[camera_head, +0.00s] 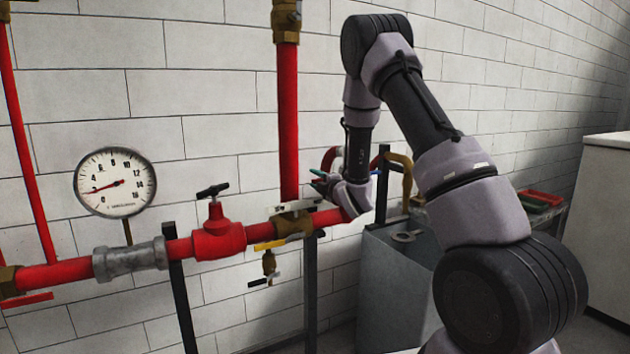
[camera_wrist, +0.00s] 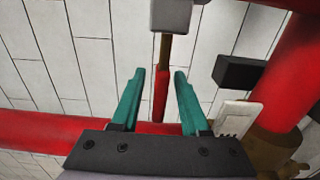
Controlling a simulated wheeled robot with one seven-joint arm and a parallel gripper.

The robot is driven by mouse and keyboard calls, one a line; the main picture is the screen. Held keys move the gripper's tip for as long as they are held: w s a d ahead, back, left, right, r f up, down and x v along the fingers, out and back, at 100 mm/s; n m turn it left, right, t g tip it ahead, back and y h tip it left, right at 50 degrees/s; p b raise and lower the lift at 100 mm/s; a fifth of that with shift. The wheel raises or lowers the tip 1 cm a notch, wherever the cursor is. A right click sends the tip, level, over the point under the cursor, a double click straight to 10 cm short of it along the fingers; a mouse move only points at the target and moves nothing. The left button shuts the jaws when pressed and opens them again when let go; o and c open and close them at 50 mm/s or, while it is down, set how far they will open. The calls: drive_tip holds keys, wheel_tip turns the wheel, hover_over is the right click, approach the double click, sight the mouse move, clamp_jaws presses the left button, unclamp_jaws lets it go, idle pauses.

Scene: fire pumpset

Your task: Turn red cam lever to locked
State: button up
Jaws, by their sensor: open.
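My gripper (camera_head: 322,181) is beside the upright red pipe, just above the horizontal pipe run, in the head view. In the wrist view, its two teal fingers (camera_wrist: 157,100) are open and apart. A slim upright red piece (camera_wrist: 162,92) shows between the fingers, with a brown stem above it leading to a grey block (camera_wrist: 171,14). It looks like a lever, but I cannot tell whether it is the red cam lever or whether the fingers touch it. My wrist hides this spot in the head view.
The horizontal red pipe (camera_wrist: 38,131) runs left of the fingers; a thick red pipe (camera_wrist: 300,65) is close on the right, with a black block (camera_wrist: 238,72) beside it. A gauge (camera_head: 115,183) and red valve (camera_head: 219,238) stand left. A grey tank (camera_head: 395,285) is below my arm.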

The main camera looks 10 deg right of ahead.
drive_tip(key=shift+w+a, duration=0.1)
drive_tip(key=shift+w, duration=0.15)
clamp_jaws()
idle(1.4)
